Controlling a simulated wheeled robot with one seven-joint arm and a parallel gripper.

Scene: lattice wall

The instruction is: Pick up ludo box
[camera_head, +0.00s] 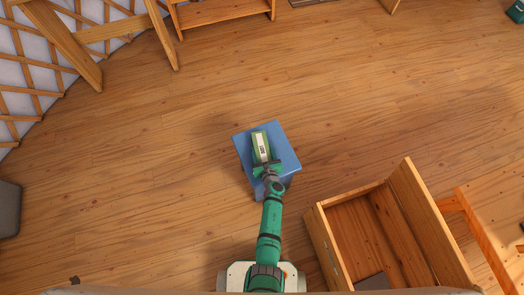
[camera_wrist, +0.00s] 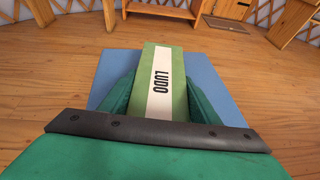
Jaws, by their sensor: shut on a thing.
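The ludo box (camera_head: 261,145) is a small green box with a white stripe, over a blue stool or small table (camera_head: 284,148). In the wrist view the ludo box (camera_wrist: 163,79) stands between my fingers, with LUDO printed on its white stripe. My gripper (camera_head: 265,165) is shut on it, with a green finger against each side. In the wrist view my gripper (camera_wrist: 158,98) hides the box's near end. The blue top (camera_wrist: 215,83) shows on both sides of the box. I cannot tell whether the box touches the blue top.
An open wooden chest (camera_head: 375,240) stands at the right, near my arm. A wooden bench or shelf (camera_head: 225,12) is at the back. A grey item (camera_head: 8,208) is at the left edge. The wooden floor around the blue top is mostly clear.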

